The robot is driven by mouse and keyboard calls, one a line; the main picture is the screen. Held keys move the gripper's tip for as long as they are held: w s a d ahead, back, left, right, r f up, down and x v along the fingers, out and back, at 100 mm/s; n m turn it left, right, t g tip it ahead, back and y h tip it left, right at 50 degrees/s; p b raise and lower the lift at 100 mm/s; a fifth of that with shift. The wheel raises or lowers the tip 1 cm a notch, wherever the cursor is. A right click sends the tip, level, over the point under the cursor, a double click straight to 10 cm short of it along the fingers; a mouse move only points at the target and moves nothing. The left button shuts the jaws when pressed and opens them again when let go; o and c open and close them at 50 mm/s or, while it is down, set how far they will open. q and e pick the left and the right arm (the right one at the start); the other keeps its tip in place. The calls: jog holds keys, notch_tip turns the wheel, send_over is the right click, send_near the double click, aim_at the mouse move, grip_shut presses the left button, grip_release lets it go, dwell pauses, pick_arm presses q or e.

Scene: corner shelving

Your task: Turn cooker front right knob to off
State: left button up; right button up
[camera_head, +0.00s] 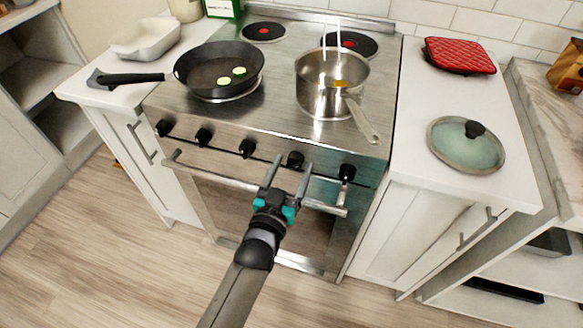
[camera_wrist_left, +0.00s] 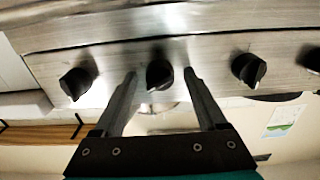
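The steel cooker (camera_head: 285,135) has a row of several black knobs along its front panel. My left gripper (camera_head: 289,164) is open, with its fingers on either side of the second knob from the right (camera_head: 295,159). In the left wrist view this knob (camera_wrist_left: 159,74) sits between the two fingertips (camera_wrist_left: 160,76), with clear gaps on both sides. I cannot tell how far the tips reach over it. The rightmost knob (camera_head: 347,172) is free, and it shows left of the fingers in the wrist view (camera_wrist_left: 78,80). Which knob serves the front right burner is not readable. My right gripper is not in view.
A frying pan (camera_head: 205,75) is at front left. The oven handle bar (camera_head: 210,176) runs below the knobs, close to my gripper. A glass lid (camera_head: 462,150) lies on the right counter.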

pick_arm(q)
grip_shut()
dwell(0.4)
jog(key=shift+n, duration=0.4)
jog(key=n+p, duration=0.1)
jog(key=n, duration=0.3)
jog(key=shift+n+p, duration=0.3)
jog(key=shift+p, duration=0.05)
jog(key=n, duration=0.3)
jog(key=shift+n, duration=1.7)
jog(key=shift+d, duration=0.1)
jog(key=shift+o, duration=0.4)
grip_release()
